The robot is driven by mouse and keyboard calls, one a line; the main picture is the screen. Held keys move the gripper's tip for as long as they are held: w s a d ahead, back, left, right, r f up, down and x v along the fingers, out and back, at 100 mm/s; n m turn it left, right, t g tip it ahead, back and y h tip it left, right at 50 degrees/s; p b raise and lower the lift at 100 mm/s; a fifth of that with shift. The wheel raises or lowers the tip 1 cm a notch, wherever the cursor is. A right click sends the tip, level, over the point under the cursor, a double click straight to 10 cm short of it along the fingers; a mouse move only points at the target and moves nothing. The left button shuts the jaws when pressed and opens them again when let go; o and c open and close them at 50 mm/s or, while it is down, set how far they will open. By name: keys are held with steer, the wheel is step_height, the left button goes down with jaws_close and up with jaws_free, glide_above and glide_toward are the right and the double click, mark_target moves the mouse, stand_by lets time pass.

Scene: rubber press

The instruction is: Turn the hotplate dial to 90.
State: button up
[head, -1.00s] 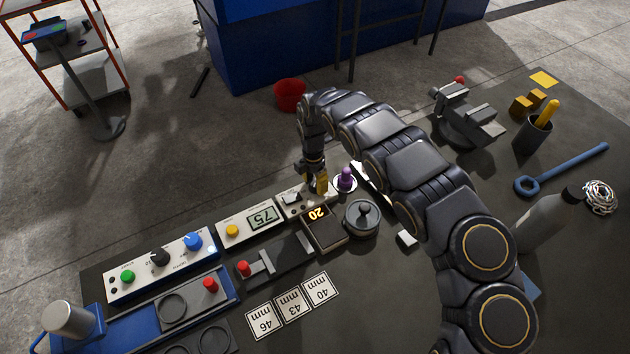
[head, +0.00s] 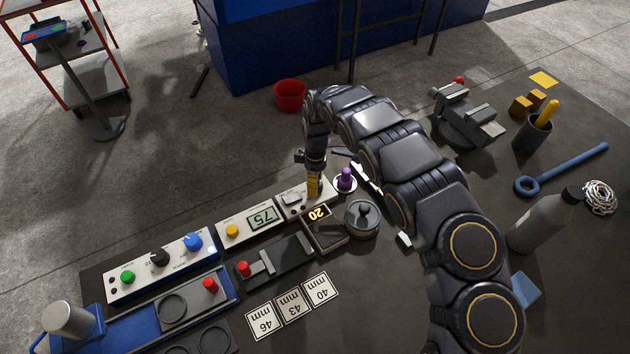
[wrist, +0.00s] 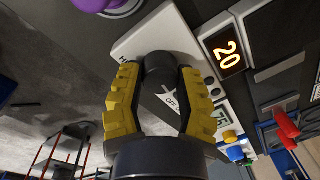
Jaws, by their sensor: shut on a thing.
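My gripper (head: 313,188) points down at the small white hotplate panel (head: 294,211) at the back edge of the bench. In the wrist view, the yellow fingers of my gripper (wrist: 158,74) are shut on the sides of the black dial (wrist: 160,66) on the white panel (wrist: 131,45). The word OFF shows on the panel between the fingers; most other markings are hidden. A display (head: 317,213) in front of the panel reads 20 in orange, and the display also shows in the wrist view (wrist: 228,54).
A purple knob (head: 346,179) stands just right of my gripper. A round lidded metal pot (head: 361,219) is in front of it. To the left are a panel reading 75 (head: 263,218) and a panel with green, black and blue knobs (head: 158,262). Number cards (head: 291,304) lie in front.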

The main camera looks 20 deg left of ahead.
steer(key=m, duration=0.3)
steer(key=shift+w+m, duration=0.1)
steer(key=shift+m, duration=0.3)
steer(key=m, duration=0.3)
steer(key=shift+m, duration=0.3)
steer(key=m, duration=0.5)
steer(key=shift+d+m+y, duration=0.1)
steer(key=shift+m+y, duration=0.2)
steer(key=o, duration=1.1)
